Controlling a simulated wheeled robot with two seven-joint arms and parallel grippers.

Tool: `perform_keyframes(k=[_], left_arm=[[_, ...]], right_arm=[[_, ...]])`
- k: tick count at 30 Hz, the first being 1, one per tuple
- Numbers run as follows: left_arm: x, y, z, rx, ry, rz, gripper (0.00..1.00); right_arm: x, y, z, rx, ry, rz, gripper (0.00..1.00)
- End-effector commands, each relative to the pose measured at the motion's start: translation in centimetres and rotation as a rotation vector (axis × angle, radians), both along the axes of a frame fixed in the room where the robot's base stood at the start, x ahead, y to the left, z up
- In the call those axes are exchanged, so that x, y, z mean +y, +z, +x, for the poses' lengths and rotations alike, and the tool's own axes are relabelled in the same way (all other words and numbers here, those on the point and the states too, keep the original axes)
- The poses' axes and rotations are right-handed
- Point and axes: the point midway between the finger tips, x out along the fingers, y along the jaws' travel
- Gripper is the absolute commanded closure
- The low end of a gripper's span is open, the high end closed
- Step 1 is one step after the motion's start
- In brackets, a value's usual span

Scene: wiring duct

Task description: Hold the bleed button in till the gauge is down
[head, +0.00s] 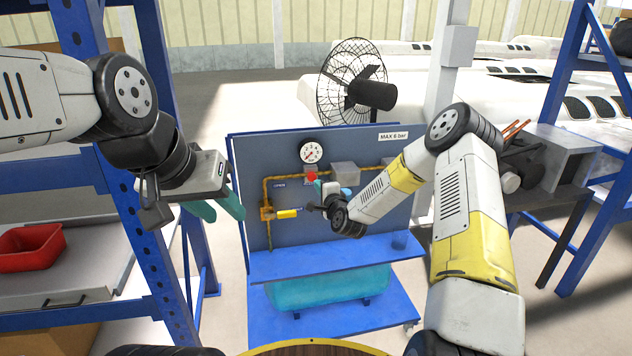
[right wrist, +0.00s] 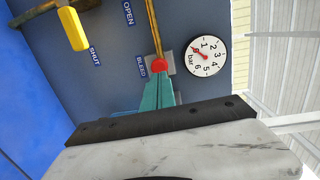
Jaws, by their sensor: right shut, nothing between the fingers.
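The red bleed button (head: 312,176) is on the blue panel under the round white gauge (head: 311,152). My right gripper (head: 317,185) is shut and empty, with its teal fingertips at the button. In the right wrist view the fingertips (right wrist: 158,80) meet the red button (right wrist: 159,65) and seem to touch it; how far it is pressed in cannot be told. The gauge (right wrist: 205,56) there has its red needle toward the low end, below the 1 mark. My left gripper (head: 216,208) is open and empty, left of the panel.
A yellow valve handle (head: 287,213) is on the pipe left of the button, beside OPEN and SHUT labels. A grey box (head: 345,173) sits right of the button. A blue shelf (head: 335,258) juts out below. A blue rack post (head: 130,180) stands near my left arm.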

Motion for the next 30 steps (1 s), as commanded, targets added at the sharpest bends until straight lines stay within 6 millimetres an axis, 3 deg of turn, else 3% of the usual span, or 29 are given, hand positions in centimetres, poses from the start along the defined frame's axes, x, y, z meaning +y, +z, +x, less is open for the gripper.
perform_keyframes(k=[15,30], left_arm=[[0.0,0.0,0.0,-0.002,0.0,0.0,0.64],[0.0,0.0,0.0,-0.002,0.0,0.0,0.64]], right_arm=[[-2.1,0.6,-6.7,0.001,-0.002,-0.001,1.0],[-2.3,0.7,-7.2,0.001,-0.002,-0.001,1.0]])
